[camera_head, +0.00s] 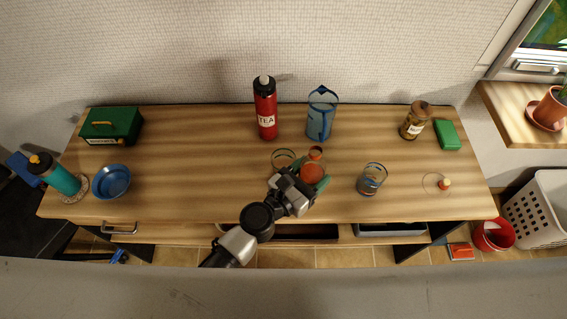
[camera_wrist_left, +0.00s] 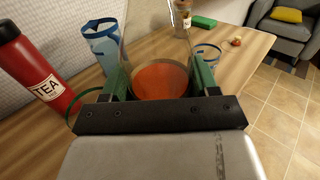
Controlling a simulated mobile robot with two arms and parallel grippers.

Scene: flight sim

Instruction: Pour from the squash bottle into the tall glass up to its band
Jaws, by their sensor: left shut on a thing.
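My left gripper (camera_head: 314,184) is shut on a clear squash bottle (camera_head: 313,171) with orange liquid low in it. The bottle looks roughly upright; I cannot tell whether it touches the table. In the left wrist view the bottle (camera_wrist_left: 160,79) stands between the green fingers (camera_wrist_left: 162,82). A clear glass with a blue band (camera_head: 372,179) stands to the right of the gripper, apart from it. Another glass with a green rim (camera_head: 283,158) stands just left of the bottle, partly hidden by my gripper. I cannot tell for sure which is the tall glass. My right gripper is not in view.
A red tea flask (camera_head: 266,112) and a blue-banded jug (camera_head: 321,115) stand behind. A brown jar (camera_head: 414,120) and green box (camera_head: 448,135) are at back right. A blue bowl (camera_head: 112,181) and teal bottle (camera_head: 60,178) are at left. The table's middle left is clear.

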